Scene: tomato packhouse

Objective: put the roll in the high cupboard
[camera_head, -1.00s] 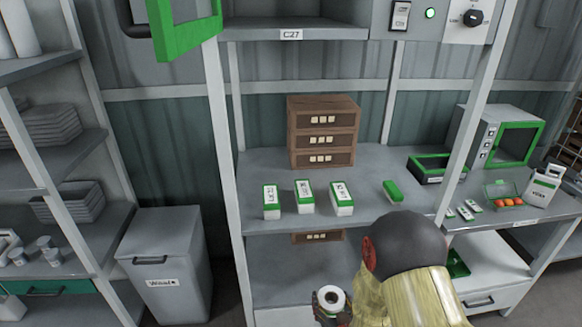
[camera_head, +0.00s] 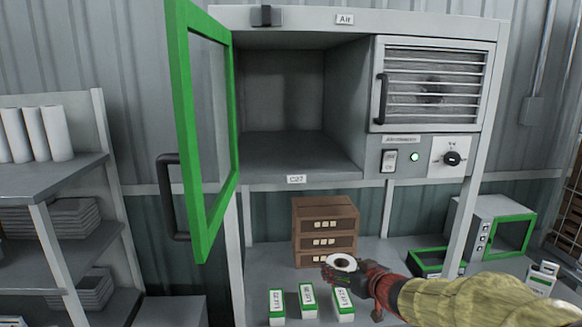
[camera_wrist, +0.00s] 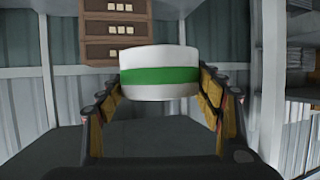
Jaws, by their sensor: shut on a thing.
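The roll is white with a green band (camera_wrist: 160,76) and sits between the fingers of my gripper (camera_wrist: 160,100) in the wrist view. In the head view the roll (camera_head: 341,262) shows its round end and dark core, held in my gripper (camera_head: 343,272) in front of the brown drawer box. The high cupboard (camera_head: 300,168) is above and behind, labelled C27, and its inside looks empty. Its green-framed glass door (camera_head: 186,120) stands open to the left. The roll is lower than the cupboard floor and apart from it.
A brown drawer box (camera_head: 326,228) and several green-and-white boxes (camera_head: 307,298) stand on the shelf below. A vented unit (camera_head: 434,85) and a switch panel (camera_head: 425,157) adjoin the cupboard on the right. The open door edge juts forward at the left.

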